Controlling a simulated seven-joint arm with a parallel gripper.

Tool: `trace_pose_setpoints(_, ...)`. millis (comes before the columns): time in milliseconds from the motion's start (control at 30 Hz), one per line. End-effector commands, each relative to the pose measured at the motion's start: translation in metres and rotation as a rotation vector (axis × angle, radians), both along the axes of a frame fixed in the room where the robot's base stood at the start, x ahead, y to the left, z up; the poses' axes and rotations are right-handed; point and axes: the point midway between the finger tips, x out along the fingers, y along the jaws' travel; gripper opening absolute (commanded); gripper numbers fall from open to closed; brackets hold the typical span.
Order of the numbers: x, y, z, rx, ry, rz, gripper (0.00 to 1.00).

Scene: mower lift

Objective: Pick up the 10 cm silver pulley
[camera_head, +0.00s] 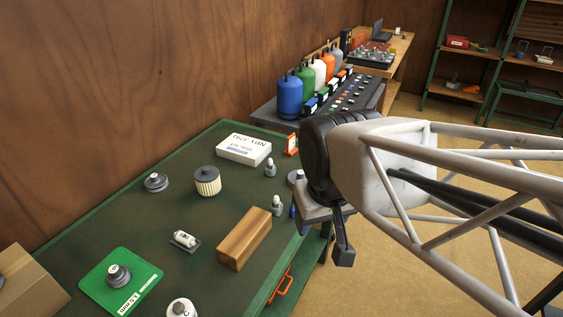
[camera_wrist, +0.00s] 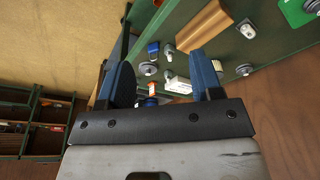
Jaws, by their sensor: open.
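My gripper (camera_head: 330,232) hangs at the table's right edge in the head view, its fingers pointing down. In the wrist view (camera_wrist: 158,75) its two blue-padded fingers are wide apart with nothing held between them. A grey disc-like pulley (camera_head: 296,177) lies near the table's right edge, partly hidden by my arm. It also shows in the wrist view (camera_wrist: 148,68), between the fingers in the picture but beyond them. A second grey pulley (camera_head: 156,182) lies at the back left, also in the wrist view (camera_wrist: 243,70). I cannot tell from size which one is 10 cm.
On the green table (camera_head: 110,222) are a white box (camera_head: 244,149), a ribbed filter (camera_head: 207,181), a wooden block (camera_head: 244,239), small bottles (camera_head: 278,206) and a green mat (camera_head: 143,285) bearing a grey stepped part (camera_head: 118,275). Gas cylinders (camera_head: 290,97) stand behind.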

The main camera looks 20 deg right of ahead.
Motion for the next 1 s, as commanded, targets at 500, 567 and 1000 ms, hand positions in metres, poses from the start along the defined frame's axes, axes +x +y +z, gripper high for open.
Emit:
trace_pose_setpoints(500,0.049,-0.015,-0.004,-0.139,0.113,0.141,0.60)
trace_pose_setpoints(567,0.061,-0.019,-0.005,-0.172,0.138,0.174,0.60)
trace_pose_setpoints(1000,0.153,-0.043,-0.029,-0.404,0.344,0.434,0.60)
